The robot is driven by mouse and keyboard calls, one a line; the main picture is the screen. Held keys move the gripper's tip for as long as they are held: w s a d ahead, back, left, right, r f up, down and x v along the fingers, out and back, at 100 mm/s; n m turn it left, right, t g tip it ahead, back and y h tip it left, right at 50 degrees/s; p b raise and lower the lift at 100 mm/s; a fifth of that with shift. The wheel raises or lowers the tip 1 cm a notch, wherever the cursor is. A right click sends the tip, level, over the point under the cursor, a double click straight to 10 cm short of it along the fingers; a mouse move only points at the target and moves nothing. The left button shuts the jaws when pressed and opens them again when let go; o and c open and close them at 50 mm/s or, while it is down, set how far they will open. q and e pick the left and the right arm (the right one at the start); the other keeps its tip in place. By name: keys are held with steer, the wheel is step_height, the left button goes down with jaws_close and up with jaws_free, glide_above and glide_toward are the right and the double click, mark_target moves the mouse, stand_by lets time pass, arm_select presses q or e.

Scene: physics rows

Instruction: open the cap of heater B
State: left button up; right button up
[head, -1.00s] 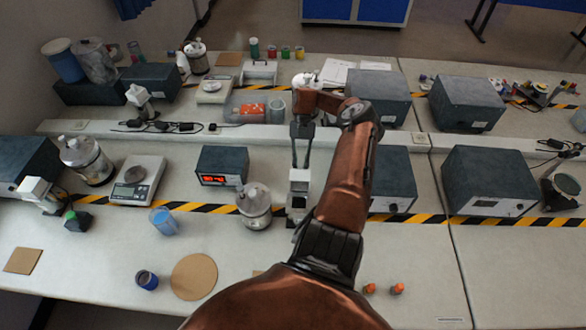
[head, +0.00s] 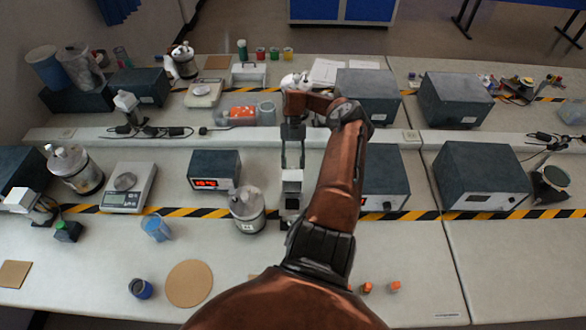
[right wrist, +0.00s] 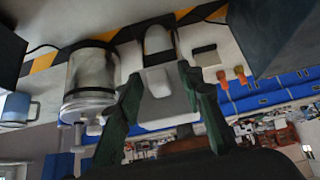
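A small white device (head: 292,178) with a pale block-like top stands on the bench below my right gripper. I take it for heater B, but no label on it is readable. My right gripper (head: 292,166) is above it, fingers pointing down and apart. In the right wrist view the dark green fingers of this gripper (right wrist: 160,108) stand on either side of a pale block (right wrist: 158,84), with nothing clearly clamped. Contact cannot be told. A rounded pale part (right wrist: 158,40) shows beyond the block. My left gripper is not in view.
A metal canister (head: 248,212) stands close on the left of the device; it also shows in the right wrist view (right wrist: 90,78). A dark box with a red display (head: 214,170) is behind left. A dark box (head: 386,180) stands right, partly behind my arm.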

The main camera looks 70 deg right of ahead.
steer(key=v, duration=1.2)
steer(key=shift+c, duration=0.4)
